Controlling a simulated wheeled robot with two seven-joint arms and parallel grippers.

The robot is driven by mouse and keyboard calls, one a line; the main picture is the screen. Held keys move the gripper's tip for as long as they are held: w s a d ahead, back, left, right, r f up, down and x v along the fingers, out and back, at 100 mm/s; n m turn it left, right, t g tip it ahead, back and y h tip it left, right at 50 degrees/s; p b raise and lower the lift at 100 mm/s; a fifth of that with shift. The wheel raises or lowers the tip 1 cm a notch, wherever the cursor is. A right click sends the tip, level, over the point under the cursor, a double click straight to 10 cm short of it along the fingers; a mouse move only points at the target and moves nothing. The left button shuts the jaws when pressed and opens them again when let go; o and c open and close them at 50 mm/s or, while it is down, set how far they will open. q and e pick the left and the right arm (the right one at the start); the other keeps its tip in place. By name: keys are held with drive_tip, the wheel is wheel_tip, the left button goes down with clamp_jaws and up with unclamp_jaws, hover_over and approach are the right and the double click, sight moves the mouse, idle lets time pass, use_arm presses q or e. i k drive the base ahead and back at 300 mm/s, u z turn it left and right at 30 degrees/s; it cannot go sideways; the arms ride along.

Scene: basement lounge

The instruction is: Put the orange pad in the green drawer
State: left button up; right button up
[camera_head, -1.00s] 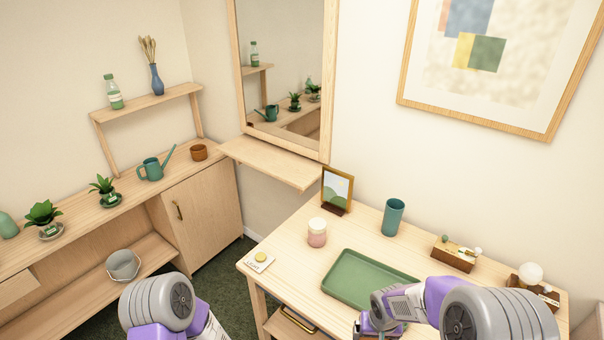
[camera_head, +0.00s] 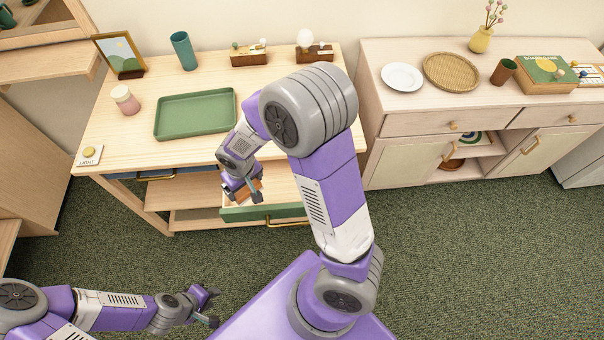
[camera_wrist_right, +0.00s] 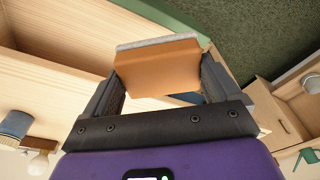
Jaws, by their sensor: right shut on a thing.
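The orange pad (camera_wrist_right: 160,68) is held between the two fingers of my right gripper in the right wrist view, its pale grey edge facing away. In the head view a small part of the pad (camera_head: 256,185) shows by my right gripper (camera_head: 243,193). The green drawer (camera_head: 262,213) is pulled out under the desk, and the gripper is over it. Its green front edge (camera_wrist_right: 153,12) and wooden inside show in the right wrist view. I cannot tell how high the pad is above the drawer floor. My left gripper (camera_head: 211,307) is open and empty, low over the carpet.
The desk (camera_head: 130,147) above holds a green tray (camera_head: 195,114), a teal cup (camera_head: 183,50), a pink jar (camera_head: 125,99) and a picture frame (camera_head: 120,55). A blue drawer (camera_head: 125,176) is at the left. A sideboard (camera_head: 420,115) stands to the right. Carpet in front is clear.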

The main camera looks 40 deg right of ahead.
sight(287, 191)
drive_tip(key=k, duration=0.4)
drive_tip(key=u, duration=0.7)
drive_tip(key=i, duration=0.8)
drive_tip(key=z, duration=2)
